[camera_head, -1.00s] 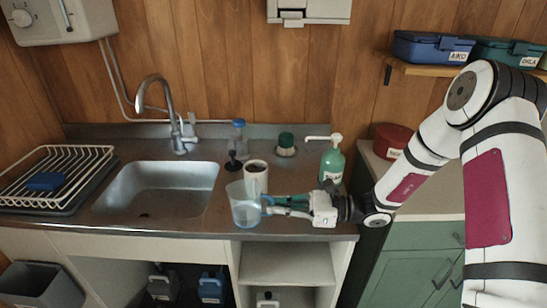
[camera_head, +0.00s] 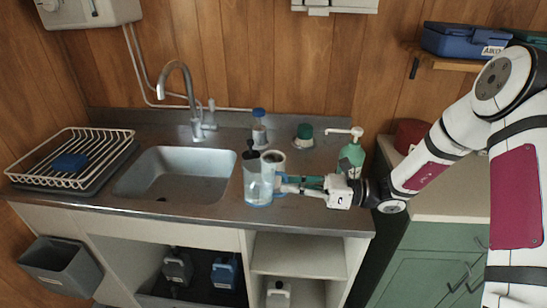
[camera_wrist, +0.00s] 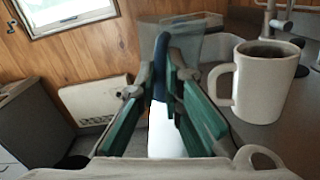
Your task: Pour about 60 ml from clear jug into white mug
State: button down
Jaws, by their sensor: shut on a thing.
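The clear jug (camera_head: 257,184) stands nearly upright in my gripper at the front of the counter, with a pale bluish tint low inside it. My gripper (camera_head: 285,187) is shut on its blue handle, coming from the right. In the wrist view the jug (camera_wrist: 188,42) shows beyond the blue handle (camera_wrist: 160,68), between my green fingers (camera_wrist: 163,85). The white mug (camera_head: 274,157) stands upright just behind and right of the jug, partly covered by it. The wrist view shows the mug (camera_wrist: 264,88) apart from my fingers, with a dark interior; its fill level is unclear.
The sink (camera_head: 190,180) lies left of the jug, with a dish rack (camera_head: 100,145) beyond. Behind stand a blue-capped bottle (camera_head: 259,128), a dark-handled item (camera_head: 250,150) and a green-lidded jar (camera_head: 305,131). A green pump bottle (camera_head: 350,160) stands close behind my gripper. The counter's front edge is near.

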jog(key=shift+w+d+r+m+t+y+b, duration=0.2)
jog(key=shift+w+r+m+t+b, duration=0.3)
jog(key=shift+m, duration=1.25)
jog(key=shift+w+d+r+m+t+y+b, duration=0.15)
jog(key=shift+w+r+m, duration=0.55)
jog(key=shift+m, duration=1.1)
jog(key=shift+w+d+r+m+t+y+b, duration=0.1)
jog(key=shift+w+r+m+t+y+b, duration=0.25)
jog(key=shift+w+m, duration=0.95)
jog(key=shift+s+f+m, duration=0.1)
jog(key=shift+s+m, duration=0.35)
jog(key=shift+m, duration=0.4)
jog(key=shift+w+r+m, duration=0.15)
jog(key=shift+r+m, duration=0.3)
jog(key=shift+m, duration=0.55)
jog(key=shift+w+d+r+m+t+p, duration=0.2)
jog(key=shift+w+m+t+p, duration=0.15)
jog(key=shift+m, duration=0.2)
jog(key=shift+w+d+r+m+t+p, duration=0.15)
jog(key=shift+w+m+t, duration=0.1)
jog(key=shift+w+m, duration=0.25)
